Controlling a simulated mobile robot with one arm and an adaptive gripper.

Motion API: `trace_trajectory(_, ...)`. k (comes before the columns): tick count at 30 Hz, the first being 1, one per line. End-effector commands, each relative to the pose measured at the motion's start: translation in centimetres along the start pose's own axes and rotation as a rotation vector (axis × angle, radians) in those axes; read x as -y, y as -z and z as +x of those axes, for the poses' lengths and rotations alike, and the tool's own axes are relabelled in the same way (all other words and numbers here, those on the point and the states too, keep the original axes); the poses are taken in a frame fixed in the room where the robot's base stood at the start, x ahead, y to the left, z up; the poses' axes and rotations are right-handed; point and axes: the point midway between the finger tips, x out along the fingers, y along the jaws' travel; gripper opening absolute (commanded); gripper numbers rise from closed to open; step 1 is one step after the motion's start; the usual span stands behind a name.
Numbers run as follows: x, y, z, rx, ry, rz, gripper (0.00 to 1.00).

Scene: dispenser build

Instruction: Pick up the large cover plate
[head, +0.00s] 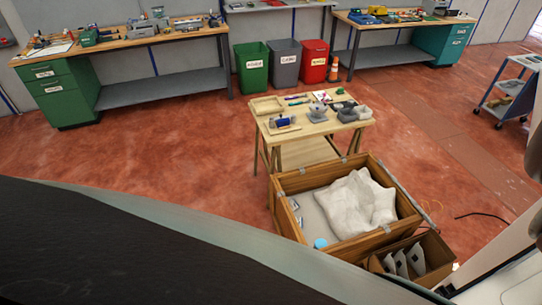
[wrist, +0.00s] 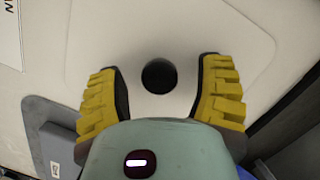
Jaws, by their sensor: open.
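My gripper (wrist: 158,72) shows in the wrist view with its two yellow ribbed fingers spread wide and nothing between them. Behind the fingers is a pale panel (wrist: 115,30) with a raised rounded outline and a dark round spot (wrist: 159,76) between the fingertips. I cannot tell whether this panel is the large cover plate or how far it is from the fingers. In the head view I cannot make out a large cover plate for certain. A brown box (head: 437,270) at the lower right holds several pale flat pieces (head: 400,262). My gripper does not show in the head view.
A wooden crate (head: 290,184) holds crumpled white cloth (head: 355,205) and a blue round item (head: 320,243). Behind it stands a small table (head: 300,131) with parts. Green, grey and red bins stand farther back. Red floor (head: 150,145) is open at left. A dark cable lies right of the crate.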

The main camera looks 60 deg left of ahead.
Motion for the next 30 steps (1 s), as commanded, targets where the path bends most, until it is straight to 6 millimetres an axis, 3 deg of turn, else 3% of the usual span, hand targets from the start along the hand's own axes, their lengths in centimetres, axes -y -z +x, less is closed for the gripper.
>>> trace_trajectory(3,0.14,-0.14,0.04,0.001,0.0,-0.004,0.71)
trace_trajectory(24,0.1,-0.06,0.01,0.0,0.0,-0.003,0.0)
trace_trajectory(30,0.11,-0.02,0.0,-0.001,0.001,-0.003,0.0)
